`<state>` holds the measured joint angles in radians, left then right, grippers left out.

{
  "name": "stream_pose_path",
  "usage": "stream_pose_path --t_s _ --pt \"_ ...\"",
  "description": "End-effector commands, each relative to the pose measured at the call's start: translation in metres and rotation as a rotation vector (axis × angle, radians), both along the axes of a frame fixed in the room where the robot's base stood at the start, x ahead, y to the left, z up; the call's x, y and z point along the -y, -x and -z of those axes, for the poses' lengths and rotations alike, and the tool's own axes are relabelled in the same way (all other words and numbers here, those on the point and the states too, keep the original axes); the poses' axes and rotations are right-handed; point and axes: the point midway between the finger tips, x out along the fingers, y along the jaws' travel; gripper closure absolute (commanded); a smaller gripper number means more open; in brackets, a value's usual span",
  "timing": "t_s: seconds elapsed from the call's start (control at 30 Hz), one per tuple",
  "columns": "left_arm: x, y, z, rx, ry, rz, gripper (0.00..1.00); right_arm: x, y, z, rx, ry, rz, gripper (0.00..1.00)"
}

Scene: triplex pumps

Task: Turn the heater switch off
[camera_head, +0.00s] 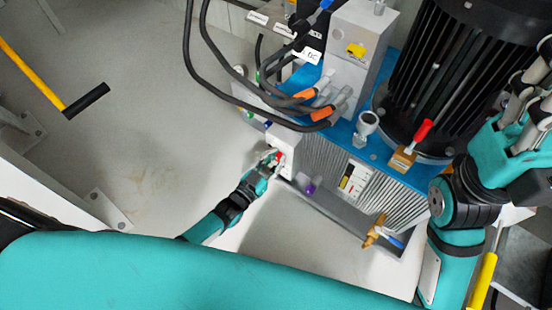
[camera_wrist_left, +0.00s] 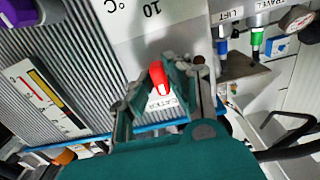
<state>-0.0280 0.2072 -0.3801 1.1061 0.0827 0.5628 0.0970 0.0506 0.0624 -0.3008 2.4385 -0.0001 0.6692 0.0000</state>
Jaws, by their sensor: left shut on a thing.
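The red heater switch (camera_head: 279,156) sits on the front of a pale box on the pump unit. In the left wrist view the switch's red handle (camera_wrist_left: 158,78) points up between my fingers, above a white label that is partly hidden. My left gripper (camera_head: 272,158) is at the switch, and in the left wrist view its fingers (camera_wrist_left: 165,88) flank the red handle and are shut on it. My right gripper (camera_head: 535,95) is at the right edge in the head view, beside the black motor; its jaws cannot be made out.
Black cables (camera_head: 235,95) hang above and left of the box. A purple knob (camera_head: 312,186), a level gauge (camera_head: 353,183) and a brass valve (camera_head: 375,232) are to the right. A yellow bar with a black grip (camera_head: 86,101) is at left. Bare floor lies left of the unit.

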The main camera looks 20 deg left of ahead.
Motion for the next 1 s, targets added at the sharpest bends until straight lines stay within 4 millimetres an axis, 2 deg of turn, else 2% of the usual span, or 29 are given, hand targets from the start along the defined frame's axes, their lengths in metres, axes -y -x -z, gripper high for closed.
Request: stream_pose_path --t_s 0.07,0.1,0.27,0.53,0.67,1.0 --pt "0.0 0.001 0.002 -0.002 -0.004 0.001 1.0 0.0 0.0 0.0 -0.001 0.0 0.0 0.6" --pt "0.0 0.001 0.002 -0.002 -0.004 0.001 0.84 0.0 0.0 0.0 -0.002 0.001 0.0 0.6" --pt "0.0 0.001 0.001 -0.002 -0.003 0.001 0.64 0.0 0.0 0.0 -0.001 0.001 0.0 0.6" --pt "0.0 0.001 0.001 -0.001 -0.001 0.001 0.63 0.001 0.0 -0.003 0.008 -0.002 0.002 0.6" --pt "-0.004 0.011 0.001 -0.002 -0.002 0.001 0.63 0.0 0.0 -0.003 0.007 -0.002 0.001 0.6" --pt "-0.027 0.076 0.002 -0.004 -0.003 0.001 0.63 0.0 0.0 -0.002 0.006 -0.001 0.001 0.6"
